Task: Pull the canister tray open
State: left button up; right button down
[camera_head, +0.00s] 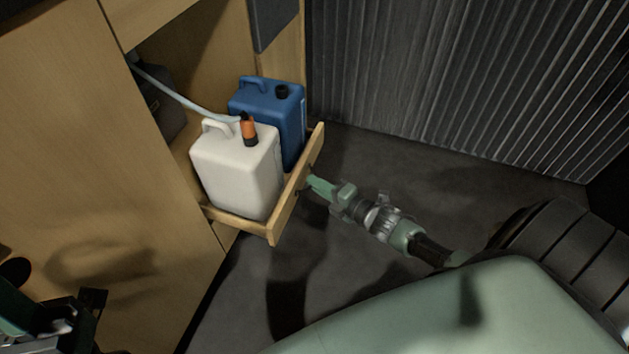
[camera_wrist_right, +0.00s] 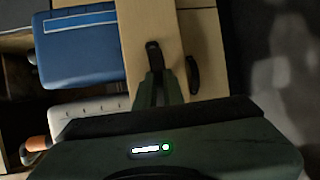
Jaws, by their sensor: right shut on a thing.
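The canister tray (camera_head: 288,208) is a pale wooden tray that stands out from the cabinet, with its front panel facing right in the head view. A white canister (camera_head: 235,170) with an orange and black cap and a blue canister (camera_head: 270,112) stand upright in it.
A pale hose (camera_head: 175,95) runs from the cabinet's dark opening to the white canister's cap. The wooden cabinet (camera_head: 90,150) fills the left. Dark floor (camera_head: 370,160) lies clear right of the tray, up to a ribbed dark wall (camera_head: 450,75).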

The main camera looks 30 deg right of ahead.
jog(key=shift+f, duration=0.1)
jog(key=c, duration=1.5)
grip_release()
jog(key=shift+c, duration=0.2)
jog(key=shift+s, duration=0.1)
jog(key=p+v, duration=0.3)
jog(key=v, duration=0.4)
jog(key=shift+s, duration=0.35)
jog(key=shift+d, duration=0.1)
